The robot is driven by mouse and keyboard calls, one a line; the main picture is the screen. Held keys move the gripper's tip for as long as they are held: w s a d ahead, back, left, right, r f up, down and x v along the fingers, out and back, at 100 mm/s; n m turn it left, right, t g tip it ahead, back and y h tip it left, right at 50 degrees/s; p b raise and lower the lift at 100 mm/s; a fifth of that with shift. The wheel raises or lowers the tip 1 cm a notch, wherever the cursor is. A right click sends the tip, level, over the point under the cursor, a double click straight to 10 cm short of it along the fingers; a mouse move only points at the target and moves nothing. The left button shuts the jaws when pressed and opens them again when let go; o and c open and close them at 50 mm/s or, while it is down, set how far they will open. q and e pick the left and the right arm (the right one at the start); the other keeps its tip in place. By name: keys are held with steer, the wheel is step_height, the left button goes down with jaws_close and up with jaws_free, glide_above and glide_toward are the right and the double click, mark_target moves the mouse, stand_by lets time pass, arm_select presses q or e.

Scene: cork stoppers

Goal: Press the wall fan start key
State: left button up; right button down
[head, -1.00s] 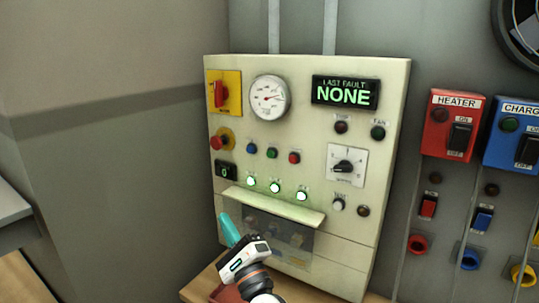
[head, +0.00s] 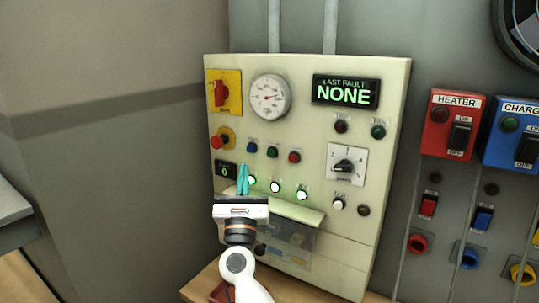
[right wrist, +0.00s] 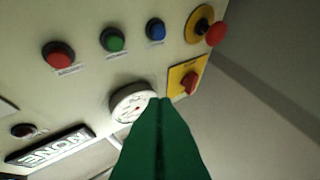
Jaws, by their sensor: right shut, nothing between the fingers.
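The cream control panel (head: 300,70) carries a row of three push buttons: blue (head: 251,147), green (head: 271,152) and red (head: 294,157). Their labels are too small to read, so I cannot tell which is the fan start key. In the right wrist view, the row is turned over: red (right wrist: 58,55), green (right wrist: 114,38) and blue (right wrist: 155,30). My right gripper (head: 243,166) is shut and empty, its teal fingers pointing up in front of the panel, just below the blue button in the picture. Contact with the panel cannot be told. My left gripper is not in view.
A red emergency knob (head: 216,142) and a red rotary switch (head: 220,94) sit left of the buttons. Three lit white-green buttons (head: 275,187) are below, above a protruding ledge (head: 290,211). The wall fan (head: 520,35) is at top right.

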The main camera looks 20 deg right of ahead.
mark_target(271, 154)
steer(key=shift+w+d+b, duration=0.25)
steer(key=shift+w+d, duration=0.6)
steer(key=shift+d, duration=0.25)
steer(key=shift+w+d+b, duration=0.3)
steer(key=shift+w+d, duration=0.5)
steer(key=shift+d, duration=0.3)
steer(key=shift+w+d+b, duration=0.25)
steer(key=shift+w+d, duration=0.6)
steer(key=shift+d, duration=0.25)
steer(key=shift+w+d+b, duration=0.25)
steer(key=shift+d+b, duration=0.1)
steer(key=shift+b, duration=0.05)
steer(key=shift+w+d+b, duration=0.25)
steer(key=shift+d+b, duration=0.05)
steer(key=shift+b, duration=0.05)
steer(key=shift+s+a, duration=0.1)
steer(key=shift+a, duration=0.05)
stand_by(0.4)
steer(key=shift+s+a, duration=0.45)
steer(key=shift+a, duration=0.05)
